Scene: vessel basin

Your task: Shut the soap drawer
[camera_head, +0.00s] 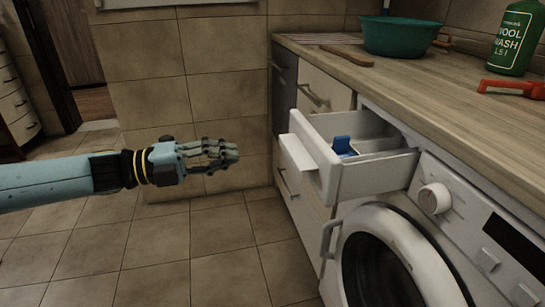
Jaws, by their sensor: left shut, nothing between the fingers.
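The soap drawer (378,176) is white and stands pulled out from the top left of the washing machine (346,261). It has open compartments with a blue insert (343,146) inside. Its front panel (312,155) faces left, toward my left arm. My left gripper (222,154) is shut and empty, to the left of the drawer front, with a clear gap between them. My right gripper does not show.
A wooden worktop (430,95) runs above the machine, carrying a teal basin (400,36), a green wool wash bottle (514,40) and a red object (512,88). The machine's round dial (434,198) sits right of the drawer. Tiled floor (200,250) is clear.

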